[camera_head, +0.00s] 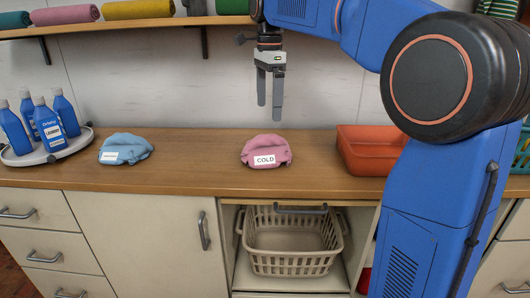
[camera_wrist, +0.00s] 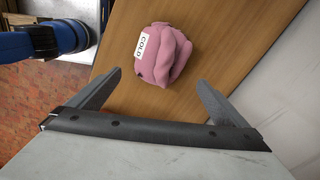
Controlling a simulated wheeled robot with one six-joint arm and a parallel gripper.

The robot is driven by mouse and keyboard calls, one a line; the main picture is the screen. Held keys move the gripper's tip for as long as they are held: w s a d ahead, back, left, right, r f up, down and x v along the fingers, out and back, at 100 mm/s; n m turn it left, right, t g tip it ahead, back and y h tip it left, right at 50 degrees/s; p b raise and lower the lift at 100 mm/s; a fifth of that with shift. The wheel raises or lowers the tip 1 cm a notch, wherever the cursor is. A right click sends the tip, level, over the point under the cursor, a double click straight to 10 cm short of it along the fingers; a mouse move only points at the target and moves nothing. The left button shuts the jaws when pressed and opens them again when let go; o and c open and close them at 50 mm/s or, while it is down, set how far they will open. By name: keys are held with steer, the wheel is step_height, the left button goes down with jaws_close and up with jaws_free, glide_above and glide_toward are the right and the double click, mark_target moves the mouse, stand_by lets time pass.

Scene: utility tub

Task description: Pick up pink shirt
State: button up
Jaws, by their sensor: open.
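The pink shirt (camera_head: 266,150) lies bunched on the wooden counter (camera_head: 210,150), with a white label reading COLD on its front. It also shows in the wrist view (camera_wrist: 168,56), beyond my fingers and a little above the middle. My gripper (camera_head: 270,103) hangs above the counter, just above the shirt and apart from it, fingers pointing down. The two fingers are spread and empty; the wrist view shows the gap between them (camera_wrist: 157,85). No part of the shirt is between the fingertips.
A folded blue cloth (camera_head: 125,148) with a label lies left of the shirt. A round tray (camera_head: 22,158) holds several blue bottles. An orange bin (camera_head: 372,151) stands to the right. A beige basket (camera_head: 291,262) sits below the counter. A shelf (camera_head: 130,24) with rolled towels runs above.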

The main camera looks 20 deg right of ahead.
mark_target(267, 135)
steer(key=f, duration=1.1)
steer(key=shift+w+a+f, duration=0.15)
steer(key=shift+a+f, duration=0.1)
steer(key=shift+f, duration=0.15)
steer(key=c, duration=1.7)
